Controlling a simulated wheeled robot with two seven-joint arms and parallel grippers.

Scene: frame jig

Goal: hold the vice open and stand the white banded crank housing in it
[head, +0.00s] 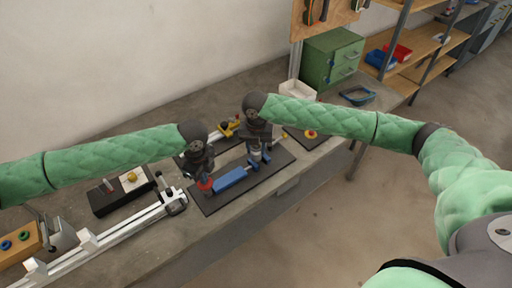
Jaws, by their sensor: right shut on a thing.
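The blue vice (230,179) lies on a dark base plate (262,179) on the bench. A red part (205,184) is at its left end, and blue jaw pieces are at its right end. My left gripper (204,178) is at the red part; its fingers are too small and dark to tell open from shut. My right gripper (262,153) points down over the right end of the vice and is shut on a small pale piece, apparently the white banded crank housing (268,147). It is mostly hidden by the gripper, so I cannot tell whether it touches the jaws.
A white rail (120,231) runs along the bench at the left, beside a dark plate with a yellow-knobbed block (131,177). Yellow parts (229,128) lie behind the grippers. A green drawer cabinet (332,58) and a white bin (298,89) stand at the back right.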

